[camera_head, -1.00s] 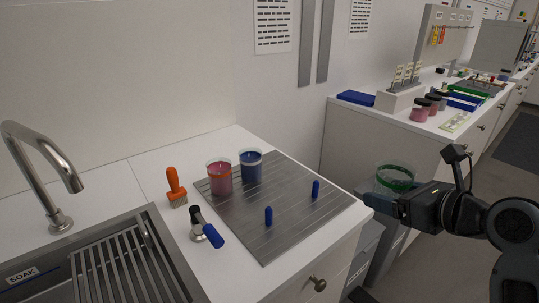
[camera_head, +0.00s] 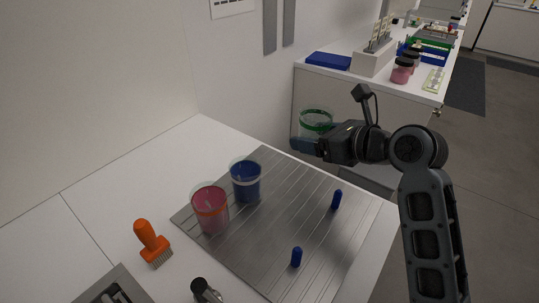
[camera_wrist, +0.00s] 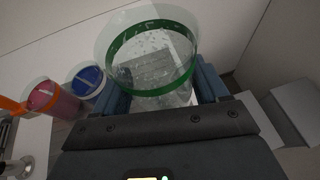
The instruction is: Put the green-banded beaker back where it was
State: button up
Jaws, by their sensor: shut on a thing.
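The green-banded beaker (camera_head: 316,121) is clear glass with a green ring near its rim. My gripper (camera_head: 308,144) is shut on it and holds it upright in the air, past the far right edge of the steel drainboard. In the wrist view the beaker (camera_wrist: 152,62) sits between the two blue fingers of my gripper (camera_wrist: 160,95); it looks empty with droplets on the glass. The ribbed steel drainboard (camera_head: 290,225) lies on the near counter with two blue pegs (camera_head: 337,199) (camera_head: 297,257) standing on it.
An orange-banded beaker of pink liquid (camera_head: 210,209) and a blue-filled beaker (camera_head: 245,180) stand on the drainboard's left part. An orange brush (camera_head: 151,243) lies left of it. The drainboard's right part around the pegs is otherwise clear. Another counter (camera_head: 350,88) stands behind.

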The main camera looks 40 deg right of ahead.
send_over(275, 166)
notch_tip(275, 166, down, 6)
jog(key=shift+r, duration=0.15)
jog(key=shift+f, duration=2.05)
jog(key=shift+f, duration=0.15)
jog(key=o, duration=1.3)
jog(key=shift+r, duration=0.2)
jog(key=v, duration=1.2)
